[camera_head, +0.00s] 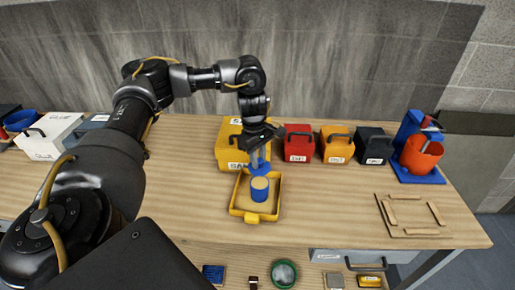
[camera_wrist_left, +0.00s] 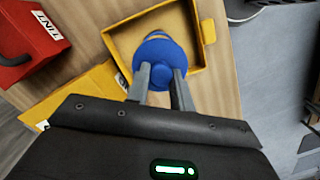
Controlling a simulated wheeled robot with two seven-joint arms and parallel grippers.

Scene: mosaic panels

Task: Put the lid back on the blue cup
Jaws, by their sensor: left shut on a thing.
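The blue cup (camera_head: 260,194) stands upright in the shallow yellow tray (camera_head: 238,212), and its top looks tan in the head view. My left gripper (camera_head: 259,158) is shut on the blue lid (camera_head: 258,169), seemingly by its knob. In the head view the lid appears just above and behind the cup, apart from its rim. In the left wrist view, the lid (camera_wrist_left: 155,50) sits between the fingertips (camera_wrist_left: 161,80) and hides most or all of the cup, with the yellow tray (camera_wrist_left: 207,31) around it. My right gripper is not in view.
Behind the tray stand a yellow box (camera_head: 229,140), red box (camera_head: 299,145), orange box (camera_head: 337,146) and dark box (camera_head: 374,147). A blue stand with an orange bucket (camera_head: 420,156) is at right. A wooden frame (camera_head: 391,213) lies front right. The table between is clear.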

